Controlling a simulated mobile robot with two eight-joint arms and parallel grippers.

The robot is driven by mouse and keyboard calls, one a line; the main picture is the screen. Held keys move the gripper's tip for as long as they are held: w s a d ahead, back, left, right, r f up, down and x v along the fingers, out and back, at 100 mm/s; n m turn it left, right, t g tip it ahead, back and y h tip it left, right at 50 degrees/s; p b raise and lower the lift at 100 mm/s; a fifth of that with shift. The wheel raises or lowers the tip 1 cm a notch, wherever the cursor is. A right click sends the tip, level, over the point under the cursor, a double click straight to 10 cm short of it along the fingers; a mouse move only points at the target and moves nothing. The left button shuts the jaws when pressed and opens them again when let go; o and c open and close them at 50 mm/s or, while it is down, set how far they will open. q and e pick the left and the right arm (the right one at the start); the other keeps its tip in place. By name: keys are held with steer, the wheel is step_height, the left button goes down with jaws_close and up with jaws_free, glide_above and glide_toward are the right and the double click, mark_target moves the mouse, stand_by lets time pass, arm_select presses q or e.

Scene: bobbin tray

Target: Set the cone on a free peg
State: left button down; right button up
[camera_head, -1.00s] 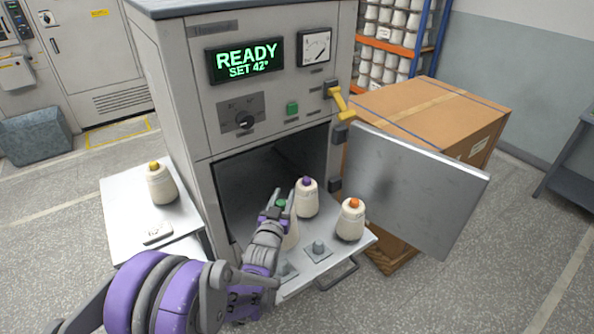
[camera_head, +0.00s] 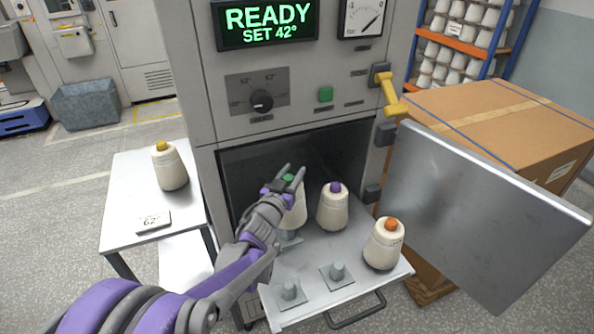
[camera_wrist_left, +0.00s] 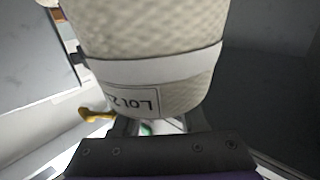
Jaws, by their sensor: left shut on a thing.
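A cream cone with a green tip (camera_head: 294,215) is in my left gripper (camera_head: 288,180), which is shut on its top. It stands upright over a peg plate (camera_head: 290,239) at the tray's back left; I cannot tell whether it rests on that peg. In the left wrist view the cone (camera_wrist_left: 150,50) fills the upper middle, with a lot label on its band. Two bare pegs show on the tray's front part, a left one (camera_head: 290,290) and a right one (camera_head: 338,271). My right gripper is not in view.
A purple-tipped cone (camera_head: 333,210) stands close right of the held cone. An orange-tipped cone (camera_head: 384,246) stands at the tray's right. The oven door (camera_head: 480,220) hangs open at right. A yellow-tipped cone (camera_head: 170,168) and a tag (camera_head: 153,221) are on the side table (camera_head: 125,195).

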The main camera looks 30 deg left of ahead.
arm_select(q)
steer(key=shift+w+a+f, duration=0.1)
steer(key=shift+a, duration=0.15)
steer(key=shift+f+b, duration=0.65)
steer(key=shift+f, duration=0.1)
steer(key=shift+f+b, duration=0.5)
steer(key=shift+f, duration=0.3)
steer(key=shift+f+b, duration=0.3)
steer(key=shift+b, duration=0.05)
steer(key=shift+f+b, duration=0.95)
steer(key=shift+f, duration=0.25)
steer(key=shift+f+b, duration=0.8)
steer(key=shift+f, duration=0.2)
stand_by(0.6)
steer(key=shift+c, duration=1.8)
jaws_free()
